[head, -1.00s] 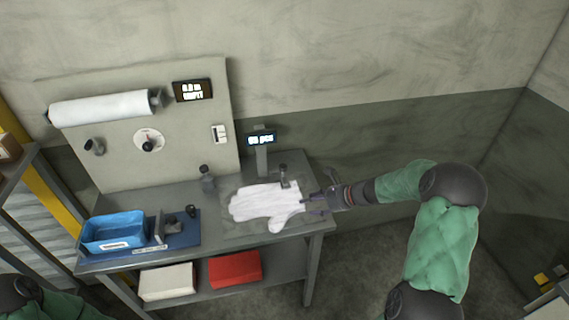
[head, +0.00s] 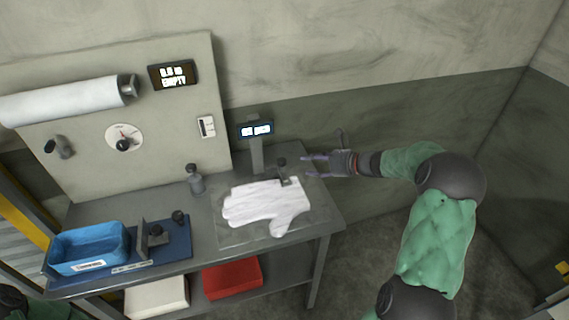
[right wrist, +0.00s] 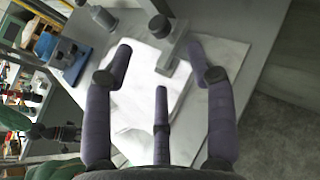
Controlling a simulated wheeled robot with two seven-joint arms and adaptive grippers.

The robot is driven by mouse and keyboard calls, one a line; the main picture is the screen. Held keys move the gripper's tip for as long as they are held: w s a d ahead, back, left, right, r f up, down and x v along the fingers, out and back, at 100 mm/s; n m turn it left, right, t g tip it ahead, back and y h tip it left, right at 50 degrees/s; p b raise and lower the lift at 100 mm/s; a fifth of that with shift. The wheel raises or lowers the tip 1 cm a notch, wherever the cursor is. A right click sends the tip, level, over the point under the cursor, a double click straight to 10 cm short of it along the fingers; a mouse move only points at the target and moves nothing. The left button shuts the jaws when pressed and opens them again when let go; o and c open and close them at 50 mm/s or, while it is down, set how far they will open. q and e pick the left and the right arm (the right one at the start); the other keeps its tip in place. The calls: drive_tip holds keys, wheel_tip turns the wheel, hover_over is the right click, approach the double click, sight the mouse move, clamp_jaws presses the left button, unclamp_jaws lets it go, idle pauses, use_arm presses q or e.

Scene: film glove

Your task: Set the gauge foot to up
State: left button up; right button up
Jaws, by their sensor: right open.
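The gauge is a small grey post with a dark knob (head: 282,162) at the back right of the bench, beside the glove's cuff. In the right wrist view its arm (right wrist: 176,45) ends in a block over the white sheet-like glove; whether the foot touches is unclear. The white glove (head: 262,203) lies flat on a clear film. My right gripper (head: 308,166) is open and empty, just right of the gauge at about knob height. In the right wrist view its spread fingers (right wrist: 160,58) straddle the view of the gauge. A dark shape far left there may be my left gripper (right wrist: 62,131).
A grey bottle (head: 196,182) stands left of the glove. A blue bin (head: 88,248) sits on a blue mat at left. A panel with a roll (head: 65,102) and dial (head: 124,138) stands behind. Floor right of the bench is free.

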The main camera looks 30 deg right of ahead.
drive_tip(key=b, duration=0.2)
hover_over(278, 169)
drive_tip(key=s+d, duration=0.2)
drive_tip(key=s, duration=0.1)
drive_tip(key=f, duration=0.4)
drive_tip(key=shift+s+a, duration=0.2)
drive_tip(key=shift+r, duration=0.1)
clamp_jaws()
